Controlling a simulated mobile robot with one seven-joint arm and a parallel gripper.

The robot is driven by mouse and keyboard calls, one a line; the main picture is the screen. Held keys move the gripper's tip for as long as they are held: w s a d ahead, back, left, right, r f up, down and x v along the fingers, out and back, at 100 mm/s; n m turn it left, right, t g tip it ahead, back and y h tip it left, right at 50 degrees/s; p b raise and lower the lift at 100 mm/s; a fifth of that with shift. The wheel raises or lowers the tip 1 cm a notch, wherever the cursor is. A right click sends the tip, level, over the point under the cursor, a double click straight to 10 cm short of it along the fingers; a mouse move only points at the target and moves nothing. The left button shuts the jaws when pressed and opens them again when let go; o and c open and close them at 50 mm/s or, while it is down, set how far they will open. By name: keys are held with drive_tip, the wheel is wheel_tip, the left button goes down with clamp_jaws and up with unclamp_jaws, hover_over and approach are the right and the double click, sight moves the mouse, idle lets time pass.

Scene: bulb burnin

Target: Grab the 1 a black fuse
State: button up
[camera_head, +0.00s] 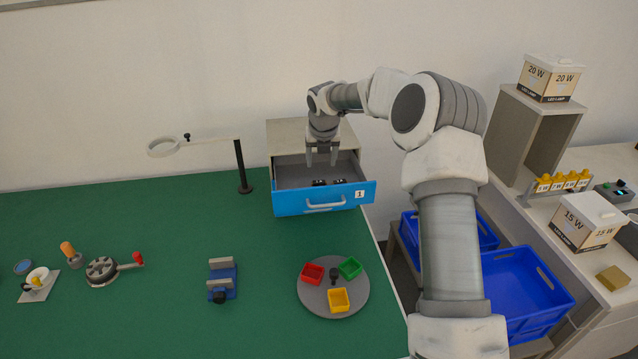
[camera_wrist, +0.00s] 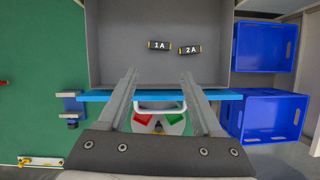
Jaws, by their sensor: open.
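The 1 A black fuse (camera_wrist: 160,45) lies on the floor of the open drawer, left of the 2 A black fuse (camera_wrist: 190,49) in the wrist view. In the head view two small dark fuses show in the drawer, too small to read. The drawer (camera_head: 323,200) has a blue front with a label "1" and is pulled out of its cabinet. My gripper (camera_head: 321,160) is above the drawer, pointing down, open and empty. In the wrist view its fingers (camera_wrist: 162,80) are spread apart, and both fuses lie beyond the fingertips.
The drawer's walls and blue front surround the fuses. A magnifier lamp (camera_head: 242,165) stands left of the cabinet. A grey round tray (camera_head: 312,298) with red, green and yellow bins is in front. Blue crates (camera_head: 527,290) are at the right.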

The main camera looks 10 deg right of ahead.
approach(319, 182)
drive_tip(key=x, duration=0.1)
drive_tip(key=p+x, duration=0.1)
drive_tip(key=x, duration=0.1)
drive_tip(key=shift+s+f, duration=0.2)
drive_tip(key=shift+s, duration=0.1)
drive_tip(key=shift+w+p+x, duration=0.15)
drive_tip(key=shift+p+x, duration=0.2)
drive_tip(key=shift+x, duration=0.95)
drive_tip(key=shift+w+p+x, duration=0.15)
drive_tip(key=shift+p+x, duration=0.2)
drive_tip(key=shift+x, duration=0.9)
drive_tip(key=shift+r, duration=0.1)
drive_tip(key=c, duration=1)
